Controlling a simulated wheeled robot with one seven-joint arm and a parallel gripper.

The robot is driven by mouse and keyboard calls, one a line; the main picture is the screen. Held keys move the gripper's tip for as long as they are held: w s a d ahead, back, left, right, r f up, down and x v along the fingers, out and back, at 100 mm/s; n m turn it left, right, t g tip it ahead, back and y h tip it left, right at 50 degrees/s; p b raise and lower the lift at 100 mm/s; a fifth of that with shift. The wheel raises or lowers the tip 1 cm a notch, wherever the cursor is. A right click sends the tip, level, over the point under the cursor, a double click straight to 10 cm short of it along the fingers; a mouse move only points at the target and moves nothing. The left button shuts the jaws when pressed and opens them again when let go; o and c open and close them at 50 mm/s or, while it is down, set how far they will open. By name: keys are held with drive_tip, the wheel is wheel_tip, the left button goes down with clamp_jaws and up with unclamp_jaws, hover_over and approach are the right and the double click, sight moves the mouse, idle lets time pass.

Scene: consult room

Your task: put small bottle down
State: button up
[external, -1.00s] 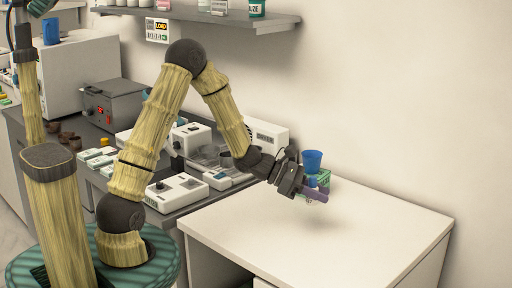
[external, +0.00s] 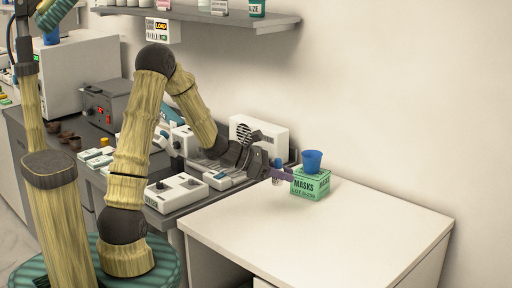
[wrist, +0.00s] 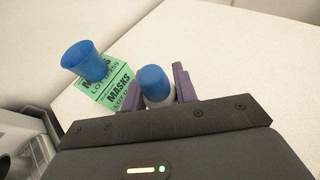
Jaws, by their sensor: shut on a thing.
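The small bottle, white with a blue cap, is between the purple fingers of my gripper (wrist: 158,90) in the wrist view, where its blue cap (wrist: 154,82) is seen from above. My gripper (external: 281,175) is shut on the bottle (external: 277,166) in the external view, near the table's back left corner, just left of the green masks box. The bottle looks about upright. The fingers and their angle partly hide it, and I cannot tell whether its base touches the white table (external: 320,235).
A green masks box (external: 311,184) stands at the table's back edge with a blue cup (external: 313,161) on top, close beside my gripper. A grey counter with a white device (external: 180,191) lies to the left. The table's middle and right are clear.

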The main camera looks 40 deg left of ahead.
hover_over(282, 215)
wheel_tip(282, 215, down, 6)
drive_tip(key=shift+r, duration=0.1)
idle(0.3)
drive_tip(key=shift+f, duration=2.1)
drive_tip(key=shift+f+b, duration=0.1)
drive_tip(key=shift+b, duration=0.2)
drive_tip(key=shift+f, duration=0.1)
drive_tip(key=o, duration=1)
drive_tip(key=shift+c, duration=0.2)
drive_tip(key=shift+r, duration=0.2)
